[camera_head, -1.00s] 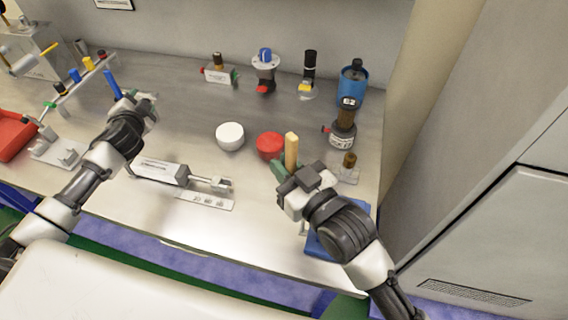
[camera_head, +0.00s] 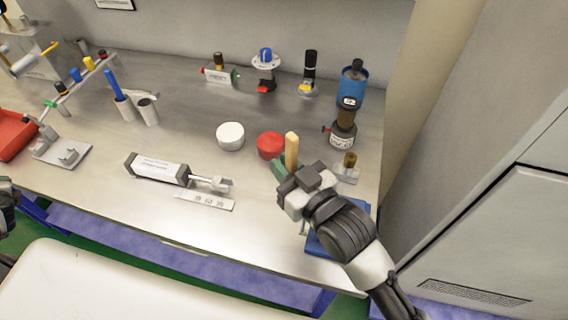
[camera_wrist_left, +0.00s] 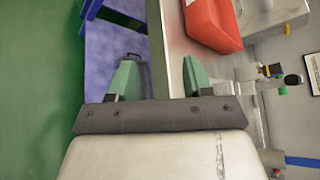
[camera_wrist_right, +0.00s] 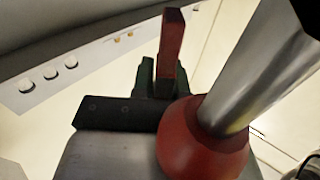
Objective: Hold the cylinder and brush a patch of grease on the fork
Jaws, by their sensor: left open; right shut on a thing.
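The cylinder (camera_head: 158,170) lies on the bench, a pale labelled barrel with dark end blocks. Its rod points right and ends in a metal fork (camera_head: 222,184). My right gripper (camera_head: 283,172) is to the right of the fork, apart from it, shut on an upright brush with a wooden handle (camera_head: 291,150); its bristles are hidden. In the right wrist view the handle (camera_wrist_right: 172,45) looks red-brown between the green fingers. My left gripper (camera_wrist_left: 160,78) is open and empty at the bench's front left edge, away from the cylinder; only part of that arm shows in the head view.
A white round pot (camera_head: 230,136) and a red one (camera_head: 270,145) stand behind the fork. A marked plate (camera_head: 206,200) lies in front of it. Bottles and fittings line the back right. A red bin (camera_head: 12,134) is far left. The bench's front middle is clear.

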